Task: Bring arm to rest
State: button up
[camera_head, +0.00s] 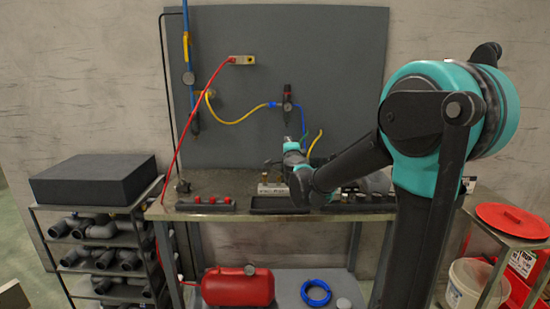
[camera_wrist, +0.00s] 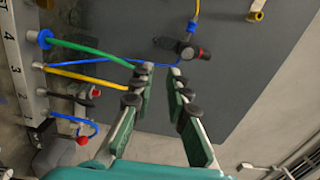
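My arm reaches from the right side of the head view over the workbench (camera_head: 190,215), with its teal wrist near the middle of the bench. My gripper (camera_wrist: 161,72) shows in the wrist view with its two fingers apart and nothing visible between them. Its fingertips are mostly hidden in the head view. Beyond the fingers are the regulator (camera_wrist: 188,49) with a dark red knob and the grey panel (camera_wrist: 235,70). A numbered manifold (camera_wrist: 15,65) with green, yellow and blue hoses is at the left of the wrist view; whether any hose touches a finger I cannot tell.
A rack of grey pipe fittings (camera_head: 103,240) under a dark block (camera_head: 95,180) stands left of the bench. A red tank (camera_head: 238,287) and blue hose coil (camera_head: 316,292) sit below it. A red lid (camera_head: 512,220) lies on the stand at right. A red hose (camera_head: 190,125) crosses the panel.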

jog(key=s+f+n+g+y, duration=0.5)
jog(key=s+f+n+g, duration=0.2)
jog(key=s+f+n, duration=0.95)
jog(key=s+d+f+g+h, duration=0.3)
jog(key=s+d+f, duration=0.4)
jog(key=s, duration=0.4)
jog(key=s+d+f+g+h, duration=0.3)
jog(key=s+d+f, duration=0.4)
jog(key=s, duration=0.3)
jog(key=shift+s+f+g, duration=0.4)
jog(key=shift+f+g, duration=0.1)
jog(key=shift+f, duration=0.1)
jog(key=shift+c, duration=0.3)
